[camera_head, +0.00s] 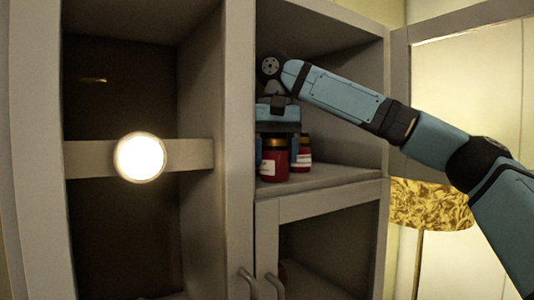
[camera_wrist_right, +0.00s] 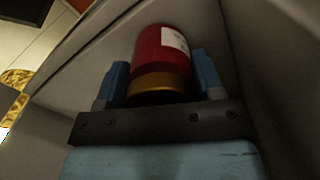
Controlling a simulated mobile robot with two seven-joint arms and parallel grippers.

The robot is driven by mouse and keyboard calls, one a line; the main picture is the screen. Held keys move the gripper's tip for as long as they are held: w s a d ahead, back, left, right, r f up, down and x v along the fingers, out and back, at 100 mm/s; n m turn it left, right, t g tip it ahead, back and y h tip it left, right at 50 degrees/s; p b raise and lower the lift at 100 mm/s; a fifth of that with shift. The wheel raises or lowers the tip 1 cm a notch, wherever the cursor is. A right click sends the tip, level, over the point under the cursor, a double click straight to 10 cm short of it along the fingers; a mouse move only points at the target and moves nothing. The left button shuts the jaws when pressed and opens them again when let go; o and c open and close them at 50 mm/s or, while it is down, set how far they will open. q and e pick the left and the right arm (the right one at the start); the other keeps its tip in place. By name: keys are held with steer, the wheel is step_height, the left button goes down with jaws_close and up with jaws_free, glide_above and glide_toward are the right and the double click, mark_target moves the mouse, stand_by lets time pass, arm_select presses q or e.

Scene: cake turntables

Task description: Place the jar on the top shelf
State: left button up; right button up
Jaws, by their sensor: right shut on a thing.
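My right gripper (camera_head: 275,146) points down inside the upper right cabinet compartment and is shut on a red jar (camera_head: 275,163). The wrist view shows the red jar (camera_wrist_right: 161,50) with its gold lid between the two blue fingers of the right gripper (camera_wrist_right: 161,80). The held jar is upright at the shelf (camera_head: 325,177); I cannot tell whether its base touches the surface. A second red jar (camera_head: 302,155) with a pale label stands on the shelf just right of and behind it. My left gripper is not in view.
A grey upright divider (camera_head: 238,130) borders the shelf on the left. A tall compartment with a bright round light (camera_head: 140,157) lies beyond it. Below is a cabinet door with handles (camera_head: 274,285). A gold-patterned lamp (camera_head: 430,205) stands at right. The shelf's right part is clear.

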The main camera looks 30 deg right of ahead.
steer(key=o, duration=0.6)
steer(key=shift+s+d, duration=0.15)
steer(key=o, duration=0.3)
steer(key=shift+s+r, duration=0.1)
steer(key=shift+s, duration=0.1)
steer(key=shift+o, duration=0.7)
steer(key=shift+s, duration=0.2)
steer(key=shift+w+a, duration=0.15)
steer(key=shift+a, duration=0.05)
steer(key=shift+w+r, duration=0.15)
steer(key=shift+r, duration=0.25)
step_height(320, 180, up, 6)
steer(key=shift+f, duration=0.1)
steer(key=shift+d+r, duration=0.1)
steer(key=shift+r, duration=0.4)
